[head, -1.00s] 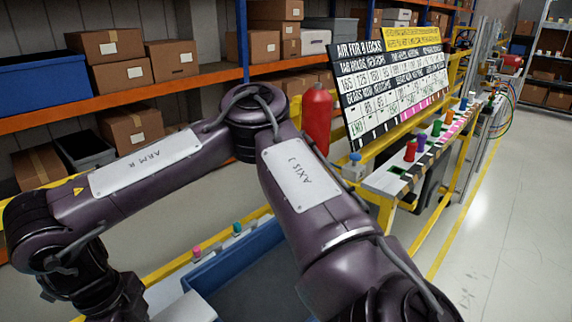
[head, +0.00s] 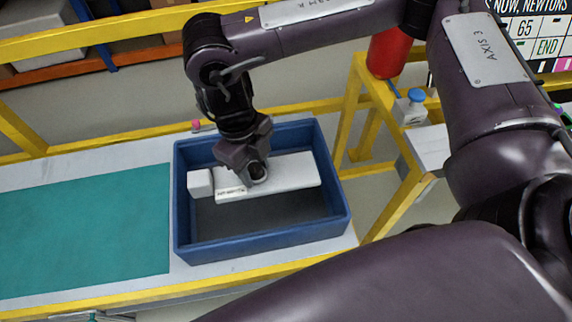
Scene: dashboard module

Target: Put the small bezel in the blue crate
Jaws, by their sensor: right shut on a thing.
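The blue crate (head: 340,222) stands on the bench in the middle of the head view, with a dark floor inside. My right gripper (head: 256,178) points down inside the crate's outline. It is shut on a long white piece, which I take as the small bezel (head: 295,173). The piece lies slanted across the crate opening and has a small printed label near its left end. The gripper hides part of it. I cannot tell whether it touches the crate floor. A small white block (head: 200,183) shows at its left end; whether they are joined is unclear. My left gripper is not in view.
A bare green mat (head: 85,230) lies left of the crate. Yellow rails (head: 120,134) run along the bench's back and front. A pink button (head: 197,125) is behind the crate. A yellow stand with a blue-topped box (head: 413,105) and a red cylinder (head: 388,52) is at right.

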